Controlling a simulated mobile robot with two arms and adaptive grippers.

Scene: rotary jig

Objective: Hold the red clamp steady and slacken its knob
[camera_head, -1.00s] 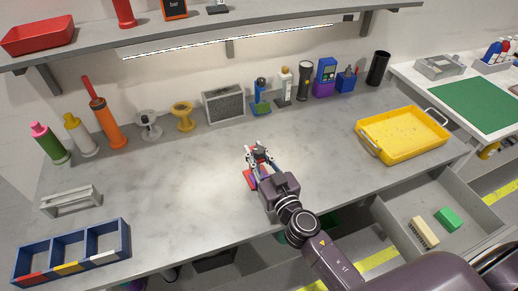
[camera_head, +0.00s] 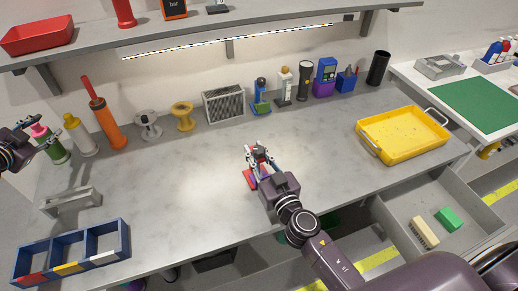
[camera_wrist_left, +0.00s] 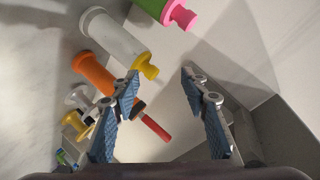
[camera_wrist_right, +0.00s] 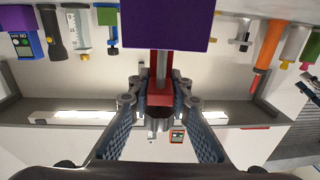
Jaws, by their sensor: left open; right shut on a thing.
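The red clamp (camera_head: 249,178) is on the bench near its front middle, mostly hidden behind my right gripper (camera_head: 259,155). In the right wrist view its red body (camera_wrist_right: 160,93) lies between the fingers of my right gripper (camera_wrist_right: 160,100), which is shut on it. A grey rod (camera_wrist_right: 161,64) and a large purple block (camera_wrist_right: 165,25) show beyond it. I cannot tell the knob apart with certainty. My left gripper (camera_head: 45,143) is open and empty at the far left, near the pink-capped green bottle (camera_head: 48,143); it also shows in the left wrist view (camera_wrist_left: 160,82).
A grey handled holder (camera_head: 70,202) and a blue compartment bin (camera_head: 70,252) are at the left front. A yellow tray (camera_head: 402,158) is on the right. The bench between left and middle is clear.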

